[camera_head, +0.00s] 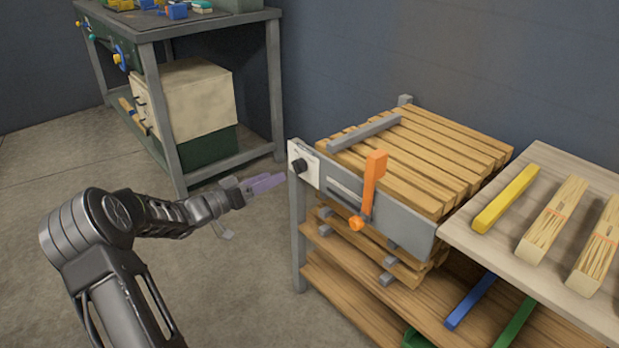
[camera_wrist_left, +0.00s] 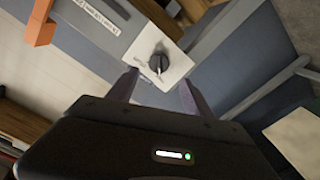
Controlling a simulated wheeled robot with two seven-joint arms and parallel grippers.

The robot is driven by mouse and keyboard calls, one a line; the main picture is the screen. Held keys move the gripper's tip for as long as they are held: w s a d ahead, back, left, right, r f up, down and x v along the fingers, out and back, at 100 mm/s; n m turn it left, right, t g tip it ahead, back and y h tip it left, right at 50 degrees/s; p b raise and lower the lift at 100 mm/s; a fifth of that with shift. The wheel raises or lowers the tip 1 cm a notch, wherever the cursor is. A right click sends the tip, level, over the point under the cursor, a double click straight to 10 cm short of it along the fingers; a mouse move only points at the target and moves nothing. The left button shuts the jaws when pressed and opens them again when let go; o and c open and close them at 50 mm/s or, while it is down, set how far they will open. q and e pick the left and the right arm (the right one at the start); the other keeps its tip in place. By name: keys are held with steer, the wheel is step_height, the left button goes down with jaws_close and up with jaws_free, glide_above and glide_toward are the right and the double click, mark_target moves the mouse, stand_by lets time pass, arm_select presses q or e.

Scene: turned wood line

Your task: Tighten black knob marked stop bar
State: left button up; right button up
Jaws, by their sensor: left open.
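The black knob (camera_head: 299,165) sits on a white plate (camera_head: 311,170) at the left end of the grey front panel of the slatted wood stand. In the left wrist view the knob (camera_wrist_left: 158,63) shows on its white plate (camera_wrist_left: 172,72), ahead of the fingers. My left gripper (camera_head: 266,184) has purple fingers and is open, left of the knob and apart from it. In the left wrist view the open left gripper (camera_wrist_left: 155,92) has nothing between its fingers. The plate's lettering is too small to read. My right gripper is not in view.
An orange lever (camera_head: 372,185) stands on the same panel, right of the knob. A side table (camera_head: 560,240) at the right holds a yellow bar (camera_head: 506,198) and bundles of wood sticks. A grey workbench (camera_head: 180,30) stands at the back left. The floor at left is clear.

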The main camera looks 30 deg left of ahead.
mark_target(294, 168)
arm_select(q)
steer(key=shift+d+n, duration=0.15)
steer(key=shift+n, duration=0.25)
steer(key=b+x, duration=0.2)
steer(key=x, duration=0.5)
steer(key=shift+w+d, duration=0.15)
steer(key=shift+w, duration=0.2)
jaws_close()
stand_by(0.4)
